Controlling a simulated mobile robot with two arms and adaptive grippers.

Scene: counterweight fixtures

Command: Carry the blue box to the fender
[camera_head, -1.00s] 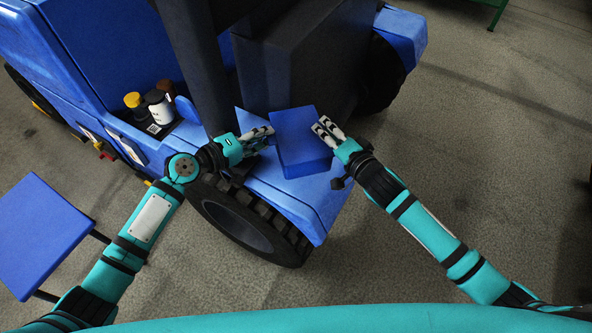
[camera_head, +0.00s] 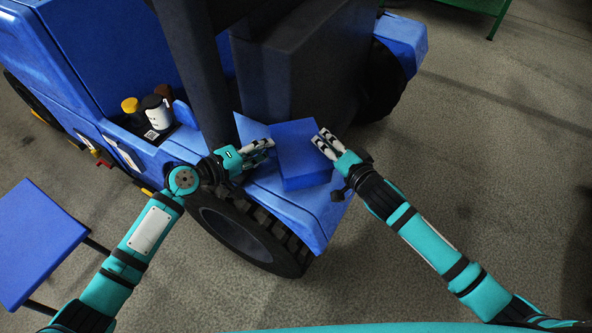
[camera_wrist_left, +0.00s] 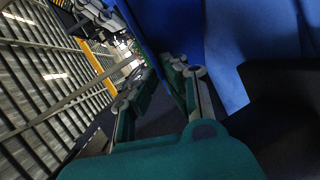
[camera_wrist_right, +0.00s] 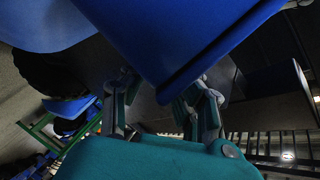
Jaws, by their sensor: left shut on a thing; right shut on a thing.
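The blue box (camera_head: 302,148) is between my two grippers, over the blue fender (camera_head: 312,212) above the vehicle's front wheel. I cannot tell whether its underside touches the fender. My left gripper (camera_head: 268,147) is shut on the box's left side. My right gripper (camera_head: 322,138) is shut on its far right edge. The box looks somewhat tilted. In the right wrist view the box (camera_wrist_right: 180,35) fills the top centre, with my right fingers (camera_wrist_right: 160,92) at its lower corner. In the left wrist view my left fingers (camera_wrist_left: 160,85) show near blue surfaces that are hard to tell apart.
A dark block (camera_head: 300,75) and a dark post (camera_head: 192,70) rise behind the fender. Bottles (camera_head: 155,112) stand in a tray on the vehicle at left. A blue-topped stool (camera_head: 38,240) is at lower left. The floor at right is clear.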

